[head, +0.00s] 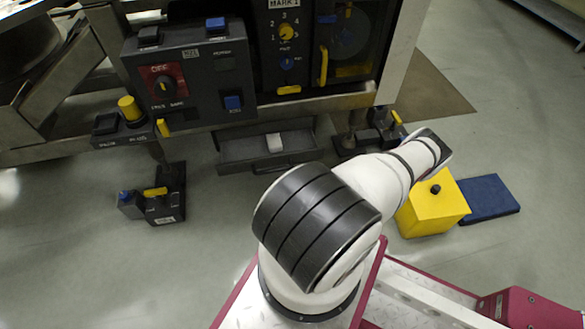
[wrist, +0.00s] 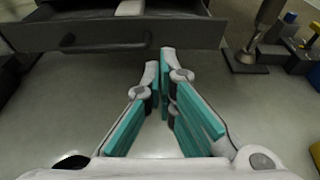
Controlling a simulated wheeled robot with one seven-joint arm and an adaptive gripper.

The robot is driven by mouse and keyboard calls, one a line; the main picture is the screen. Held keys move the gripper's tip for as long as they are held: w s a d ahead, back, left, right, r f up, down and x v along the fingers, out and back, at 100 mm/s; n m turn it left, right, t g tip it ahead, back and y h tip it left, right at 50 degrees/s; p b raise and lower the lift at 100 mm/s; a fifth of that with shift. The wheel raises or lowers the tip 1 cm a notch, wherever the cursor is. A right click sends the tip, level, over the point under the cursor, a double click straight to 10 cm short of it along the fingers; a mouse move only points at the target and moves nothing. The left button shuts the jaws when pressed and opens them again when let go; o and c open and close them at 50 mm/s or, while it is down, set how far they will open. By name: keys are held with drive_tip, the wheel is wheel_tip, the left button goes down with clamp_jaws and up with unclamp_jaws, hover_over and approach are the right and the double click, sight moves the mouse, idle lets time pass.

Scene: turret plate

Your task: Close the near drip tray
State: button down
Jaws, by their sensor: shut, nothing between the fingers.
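The near drip tray (head: 240,153) is a dark grey, shallow drawer that sticks out below the machine's front, with a small pale piece in its middle. In the wrist view its front panel (wrist: 110,35) and bar handle cross the top left. My gripper (wrist: 161,60) is shut and empty, its teal-padded fingers together. The fingertips are at the lower right part of the tray front, close to the handle's right end; I cannot tell whether they touch it. In the head view the gripper is hidden by my arm.
The machine's control panel (head: 190,80) with knobs and buttons rises behind the tray. A black-and-yellow pedal unit (head: 163,205) stands on the floor at left. A yellow box (head: 432,212) and blue mat (head: 490,197) lie at right. A dark footed post (wrist: 252,52) stands right of the tray.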

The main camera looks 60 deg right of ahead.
drive_tip(key=r+b+x, duration=0.1)
drive_tip(key=b+x, duration=0.5)
drive_tip(key=x, duration=0.7)
drive_tip(key=shift+w+d, duration=0.25)
drive_tip(key=shift+d, duration=0.2)
drive_tip(key=shift+f, duration=0.1)
